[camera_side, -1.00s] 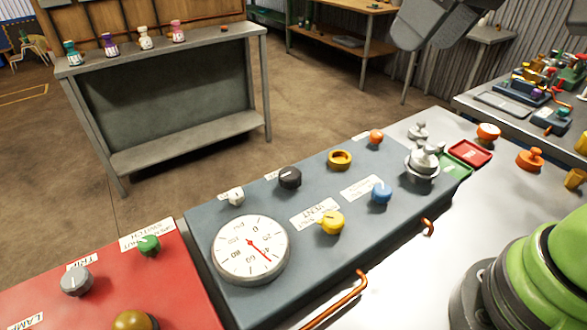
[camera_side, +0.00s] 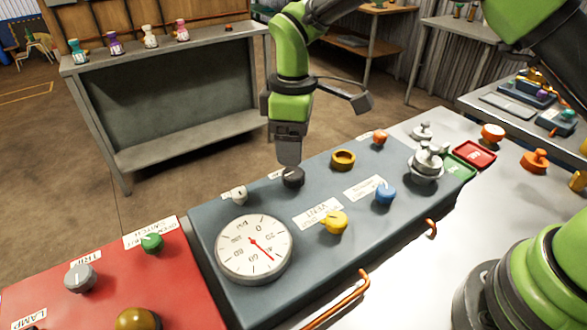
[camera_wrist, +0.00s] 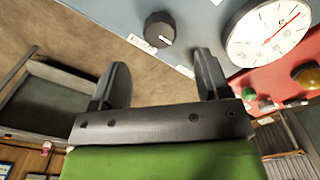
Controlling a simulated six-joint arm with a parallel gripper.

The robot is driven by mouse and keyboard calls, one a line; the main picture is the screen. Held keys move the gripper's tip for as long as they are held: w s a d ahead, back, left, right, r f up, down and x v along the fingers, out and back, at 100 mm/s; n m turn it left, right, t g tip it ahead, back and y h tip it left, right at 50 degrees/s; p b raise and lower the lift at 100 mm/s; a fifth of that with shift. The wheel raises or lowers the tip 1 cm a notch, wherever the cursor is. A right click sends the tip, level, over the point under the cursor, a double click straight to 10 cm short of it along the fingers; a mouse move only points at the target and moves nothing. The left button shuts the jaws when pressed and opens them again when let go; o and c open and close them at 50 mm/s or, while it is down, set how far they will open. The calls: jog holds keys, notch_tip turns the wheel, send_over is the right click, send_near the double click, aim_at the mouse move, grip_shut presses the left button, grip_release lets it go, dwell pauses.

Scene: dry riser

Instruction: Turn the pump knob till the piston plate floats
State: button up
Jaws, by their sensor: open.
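The blue-grey panel (camera_side: 235,200) carries a round dial gauge (camera_side: 253,249) with a red needle near 40, also seen in the wrist view (camera_wrist: 270,32). My gripper (camera_side: 289,160) points down just above and behind this knob. In the wrist view my gripper (camera_wrist: 163,68) is open and empty, with the black knob (camera_wrist: 160,29) beyond its fingertips, not between them. A silver stack with a round plate (camera_side: 427,163) stands at the panel's right; whether it floats I cannot tell.
A red panel (camera_side: 180,285) with more knobs lies left. A copper pipe (camera_side: 340,300) runs along the front.

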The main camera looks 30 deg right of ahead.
aim_at(294, 172)
notch_tip(294, 172, down, 7)
jog(key=shift+r, duration=0.1)
dwell(0.3)
